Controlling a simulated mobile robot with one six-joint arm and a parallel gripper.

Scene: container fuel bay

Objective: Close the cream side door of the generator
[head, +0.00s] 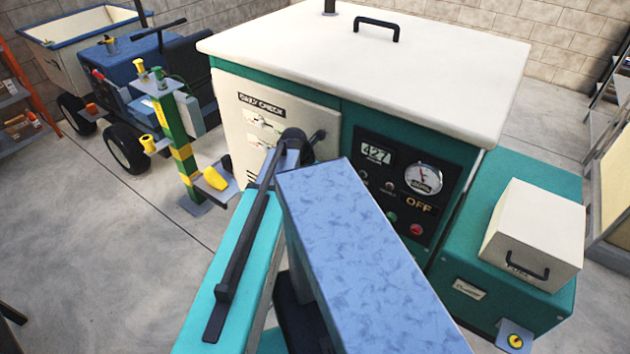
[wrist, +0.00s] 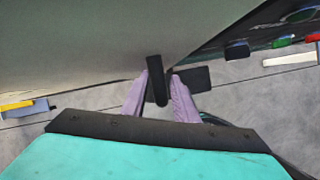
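The generator (head: 360,60) stands in the middle of the head view, with a cream lid and teal body. Its cream side door (head: 235,110), labelled "DAILY CHECK", is on the left face and looks flush or nearly flush with the teal frame; I cannot tell if it is fully shut. My arm hides its lower right part. In the wrist view the cream surface fills the upper left, and the dark door handle (wrist: 157,82) stands between the lavender fingers of my gripper (wrist: 160,80). The fingers look shut on it. In the head view my arm covers the fingertips.
A control panel (head: 405,180) with a gauge and buttons is right of the door. A teal box (head: 530,180) adjoins the generator at right. A green post (head: 175,140) with yellow parts and a blue cart (head: 125,70) stand at left. Floor between is clear.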

